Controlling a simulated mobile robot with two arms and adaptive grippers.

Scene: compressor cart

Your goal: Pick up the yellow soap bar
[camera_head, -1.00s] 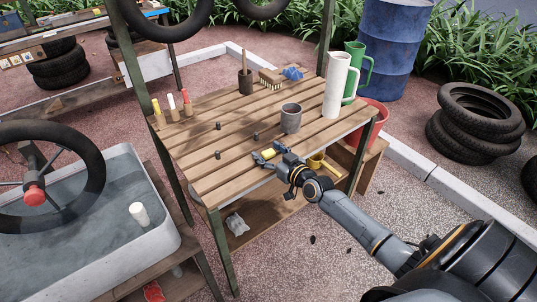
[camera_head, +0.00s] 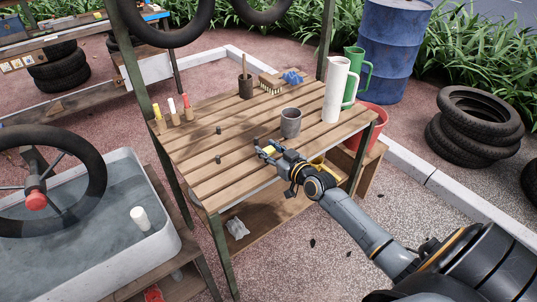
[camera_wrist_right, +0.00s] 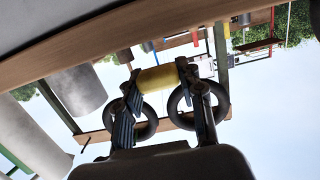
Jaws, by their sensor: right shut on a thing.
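The yellow soap bar (camera_wrist_right: 158,78) sits between the two fingertips of my right gripper (camera_wrist_right: 156,82) in the right wrist view. The gripper is shut on it. In the head view my right gripper (camera_head: 267,150) is at the front part of the slatted wooden table (camera_head: 205,185), reaching in from the lower right. Only a little yellow of the soap shows there, and the fingers hide the rest. I cannot tell how far the soap is from the slats. My left gripper is not in view.
A grey cup (camera_head: 290,122) stands just behind my right gripper. A tall white pitcher (camera_head: 337,92) and a green one (camera_head: 356,68) stand at the right end. Small dark pegs (camera_head: 218,157) stick up nearby. The left slats are mostly clear.

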